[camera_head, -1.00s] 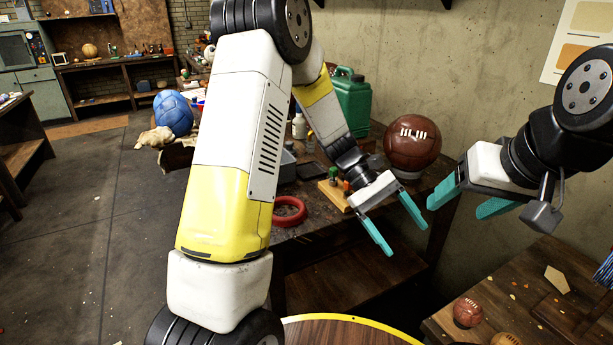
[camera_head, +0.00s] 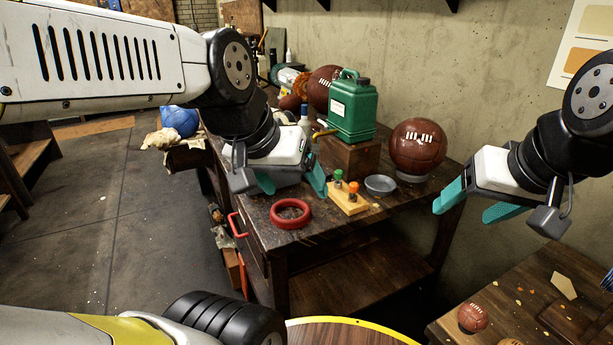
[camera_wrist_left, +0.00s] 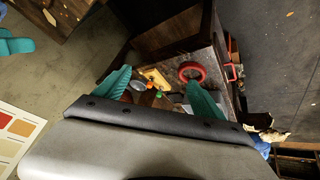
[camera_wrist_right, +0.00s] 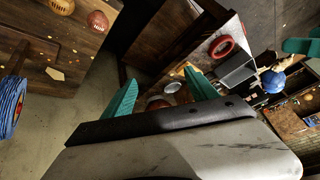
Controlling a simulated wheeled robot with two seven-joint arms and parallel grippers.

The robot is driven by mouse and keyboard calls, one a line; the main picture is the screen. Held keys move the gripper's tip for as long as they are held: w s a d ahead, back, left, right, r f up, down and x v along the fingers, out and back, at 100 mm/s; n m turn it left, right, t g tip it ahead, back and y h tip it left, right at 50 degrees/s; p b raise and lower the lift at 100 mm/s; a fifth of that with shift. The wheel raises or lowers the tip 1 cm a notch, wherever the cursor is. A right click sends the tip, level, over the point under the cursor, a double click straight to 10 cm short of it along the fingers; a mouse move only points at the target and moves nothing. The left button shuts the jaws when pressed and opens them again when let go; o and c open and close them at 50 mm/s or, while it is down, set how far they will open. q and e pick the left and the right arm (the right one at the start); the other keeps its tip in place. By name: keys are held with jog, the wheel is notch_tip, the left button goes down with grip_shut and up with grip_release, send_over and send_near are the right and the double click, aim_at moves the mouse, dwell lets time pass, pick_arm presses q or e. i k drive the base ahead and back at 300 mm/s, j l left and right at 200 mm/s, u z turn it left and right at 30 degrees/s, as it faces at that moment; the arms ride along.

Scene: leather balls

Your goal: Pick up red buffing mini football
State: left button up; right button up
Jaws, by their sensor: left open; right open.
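A small reddish-brown ball (camera_head: 473,317), possibly the mini football, sits on the low wooden table at bottom right; it also shows in the right wrist view (camera_wrist_right: 98,20). A brown football (camera_head: 322,90) lies at the back of the workbench, partly behind the green can. A large brown laced ball (camera_head: 417,146) rests on a stand at the bench's right end. My left gripper (camera_head: 290,181) is open and empty above the workbench, left of the wooden block with knobs. My right gripper (camera_head: 464,210) is open and empty, right of the large ball and above the low table.
The workbench (camera_head: 330,232) holds a green can (camera_head: 352,108), a red ring (camera_head: 290,213), a grey dish (camera_head: 380,184) and a knobbed wooden block (camera_head: 343,198). A blue ball (camera_head: 180,121) is behind at left. Scraps lie on the low table (camera_head: 540,270). The left floor is clear.

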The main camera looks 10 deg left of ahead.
aim_at(473, 317)
jog(key=z, duration=0.4)
jog(key=k+z, duration=0.1)
jog(key=z, duration=0.3)
jog(key=k+z, duration=0.1)
jog(key=z, duration=0.65)
jog(key=k+l, duration=0.05)
